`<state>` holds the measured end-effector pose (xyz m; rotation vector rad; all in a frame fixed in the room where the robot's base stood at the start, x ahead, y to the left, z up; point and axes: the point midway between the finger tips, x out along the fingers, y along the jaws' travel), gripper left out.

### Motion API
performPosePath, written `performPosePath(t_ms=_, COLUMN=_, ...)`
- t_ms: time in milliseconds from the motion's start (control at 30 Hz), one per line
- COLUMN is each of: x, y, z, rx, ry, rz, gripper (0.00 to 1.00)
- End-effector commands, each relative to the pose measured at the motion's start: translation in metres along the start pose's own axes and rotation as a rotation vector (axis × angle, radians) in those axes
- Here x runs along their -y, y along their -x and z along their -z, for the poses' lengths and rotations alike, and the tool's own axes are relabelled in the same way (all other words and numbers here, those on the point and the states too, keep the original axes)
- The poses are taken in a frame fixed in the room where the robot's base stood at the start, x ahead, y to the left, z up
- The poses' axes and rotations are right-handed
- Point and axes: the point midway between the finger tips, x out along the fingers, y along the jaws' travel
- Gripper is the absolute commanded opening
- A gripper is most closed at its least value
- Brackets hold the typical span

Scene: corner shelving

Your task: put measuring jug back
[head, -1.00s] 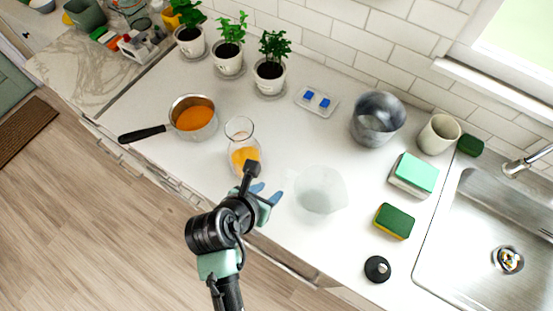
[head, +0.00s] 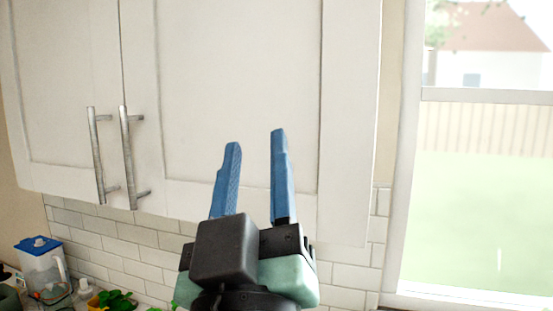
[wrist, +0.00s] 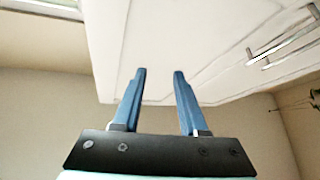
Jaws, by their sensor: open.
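My gripper (head: 256,140) is raised in front of a white wall cabinet (head: 220,80). Its two blue fingers point up and stand apart, with nothing between them. The wrist view also shows the open, empty gripper (wrist: 159,71), with the pale cabinet beyond the fingertips. The cabinet doors look shut, with two upright metal handles (head: 96,155) side by side left of my gripper.
A clear pitcher with a blue lid (head: 42,268) stands at the lower left, near green plants (head: 115,300). White tiles (head: 130,245) run below the cabinet. A window (head: 475,180) is on the right. The wrist view also shows the handles (wrist: 285,42).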

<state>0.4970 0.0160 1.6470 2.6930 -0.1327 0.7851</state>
Motion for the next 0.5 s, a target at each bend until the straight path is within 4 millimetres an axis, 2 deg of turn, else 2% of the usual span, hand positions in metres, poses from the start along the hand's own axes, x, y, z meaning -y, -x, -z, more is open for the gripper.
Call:
performPosePath(t_ms=33, x=-0.018, y=0.001, z=0.026, rx=-0.073, ry=-0.090, rz=-0.032, gripper=0.42)
performPosePath(t_ms=100, x=-0.033, y=0.004, z=0.050, rx=-0.149, ry=-0.197, rz=-0.050, gripper=0.42)
performPosePath(t_ms=200, x=-0.044, y=0.009, z=0.071, rx=-0.216, ry=-0.292, rz=-0.057, gripper=0.42)
performPosePath(t_ms=300, x=-0.049, y=0.011, z=0.080, rx=-0.243, ry=-0.329, rz=-0.058, gripper=0.42)
performPosePath(t_ms=500, x=-0.049, y=0.011, z=0.079, rx=-0.242, ry=-0.333, rz=-0.057, gripper=0.42)
